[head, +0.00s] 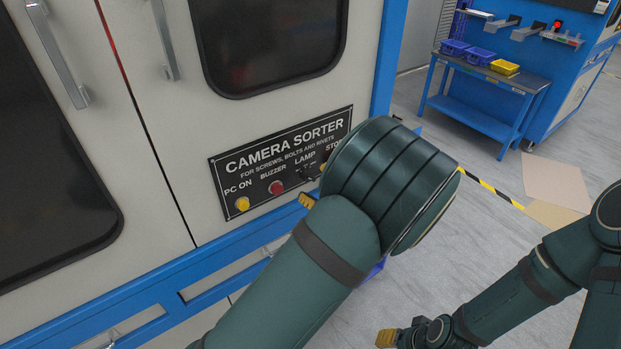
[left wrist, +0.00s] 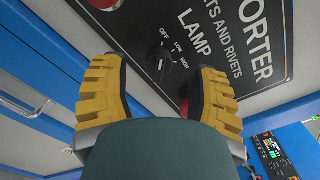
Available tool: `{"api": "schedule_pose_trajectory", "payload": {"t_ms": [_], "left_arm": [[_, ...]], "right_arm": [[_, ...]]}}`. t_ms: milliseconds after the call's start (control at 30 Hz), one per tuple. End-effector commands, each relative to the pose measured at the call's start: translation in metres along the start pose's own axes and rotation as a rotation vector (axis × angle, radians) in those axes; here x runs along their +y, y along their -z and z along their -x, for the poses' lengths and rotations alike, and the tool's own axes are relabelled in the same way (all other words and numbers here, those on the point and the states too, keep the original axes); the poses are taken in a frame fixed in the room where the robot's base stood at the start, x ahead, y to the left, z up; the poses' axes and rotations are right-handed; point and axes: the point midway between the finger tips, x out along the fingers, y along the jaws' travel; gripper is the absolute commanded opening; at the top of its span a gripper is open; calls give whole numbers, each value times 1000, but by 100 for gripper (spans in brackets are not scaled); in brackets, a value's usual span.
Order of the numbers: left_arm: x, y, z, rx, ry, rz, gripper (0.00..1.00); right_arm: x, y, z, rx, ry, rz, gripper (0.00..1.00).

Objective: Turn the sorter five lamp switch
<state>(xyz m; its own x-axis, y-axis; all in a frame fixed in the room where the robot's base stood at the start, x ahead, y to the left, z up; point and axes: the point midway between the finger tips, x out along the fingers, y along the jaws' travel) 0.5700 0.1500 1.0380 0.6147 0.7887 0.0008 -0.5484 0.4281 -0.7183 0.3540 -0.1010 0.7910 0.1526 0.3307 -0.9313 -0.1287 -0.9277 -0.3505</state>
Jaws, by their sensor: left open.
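The black lamp switch (left wrist: 158,65) is a round knob on the dark sorter panel, with OFF, LOW and HIGH marked around it. In the head view the lamp switch (head: 308,172) is small and partly hidden by my left arm. My left gripper (left wrist: 161,72) is open, its yellow-padded fingers on either side of the knob with gaps to it; contact is not visible. In the head view my left gripper (head: 315,186) is mostly hidden behind my wrist. My right gripper (head: 388,338) is low in the head view, away from the panel, its jaws unclear.
The panel (head: 232,170) also has a yellow PC ON button (head: 242,204) and a red buzzer button (head: 276,187). A red button (left wrist: 184,107) sits partly behind one left finger. Cabinet door handles (head: 62,60) project at the upper left. A blue cart (head: 470,118) stands back right.

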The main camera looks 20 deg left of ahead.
Motion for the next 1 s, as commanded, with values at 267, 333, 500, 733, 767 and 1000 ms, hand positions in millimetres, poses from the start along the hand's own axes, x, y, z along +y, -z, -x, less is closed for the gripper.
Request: {"api": "schedule_pose_trajectory", "payload": {"t_ms": [267,333,500,733,767,1000], "left_arm": [[0,0,58,2,2,0,60],[0,0,70,2,2,-1,60],[0,0,88,0,0,0,60],[0,-1,94,-2,0,0,60],[0,-1,94,-2,0,0,60],[0,-1,94,-2,0,0,60]], "right_arm": [[0,0,0,0,0,0,47],[0,0,0,0,0,0,47],[0,0,0,0,0,0,47],[0,0,0,0,0,0,47],[0,0,0,0,0,0,47],[0,0,0,0,0,0,47]]}}
